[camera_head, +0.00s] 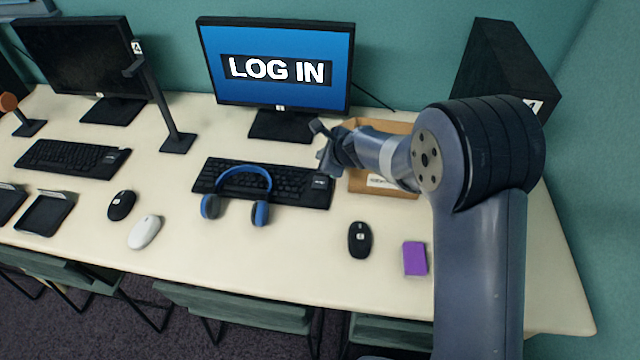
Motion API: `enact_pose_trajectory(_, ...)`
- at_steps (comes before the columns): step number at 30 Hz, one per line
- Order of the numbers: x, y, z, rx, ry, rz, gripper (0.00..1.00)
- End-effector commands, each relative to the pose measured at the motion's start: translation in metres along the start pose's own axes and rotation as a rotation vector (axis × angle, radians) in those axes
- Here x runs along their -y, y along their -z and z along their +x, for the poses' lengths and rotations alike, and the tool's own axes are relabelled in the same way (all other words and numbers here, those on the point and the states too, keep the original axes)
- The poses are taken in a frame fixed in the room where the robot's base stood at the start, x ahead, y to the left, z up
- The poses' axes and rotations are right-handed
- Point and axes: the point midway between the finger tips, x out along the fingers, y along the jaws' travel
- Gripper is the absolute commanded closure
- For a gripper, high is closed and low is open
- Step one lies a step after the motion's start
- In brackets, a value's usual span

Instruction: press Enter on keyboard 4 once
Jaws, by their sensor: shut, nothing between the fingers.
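A black keyboard (290,180) lies in front of the lit monitor, with a small pale label at its right end, too small to read for certain. Blue and black headphones (244,182) rest across its front left part, covering some keys. The Enter key cannot be picked out. My gripper (322,150) is shut and empty, in the air near the keyboard's back right end, pointing left. A second black keyboard (70,158) lies at the left; any number on it is not readable.
The lit monitor (277,65) shows "LOG IN". A cardboard tray (372,184) sits behind my wrist. A black mouse (360,240), a purple box (415,258), a white mouse (145,232) and another black mouse (121,205) lie in front. A black stand (178,142) rises between the keyboards.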

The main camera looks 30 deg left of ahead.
Motion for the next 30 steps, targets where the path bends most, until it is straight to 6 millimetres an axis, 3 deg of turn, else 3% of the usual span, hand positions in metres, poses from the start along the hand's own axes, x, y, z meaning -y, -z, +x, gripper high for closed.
enact_pose_trajectory(15,-0.034,0.034,0.047,0.000,0.000,0.000,1.00)
enact_pose_trajectory(30,-0.039,0.039,0.053,0.000,0.000,0.000,1.00)
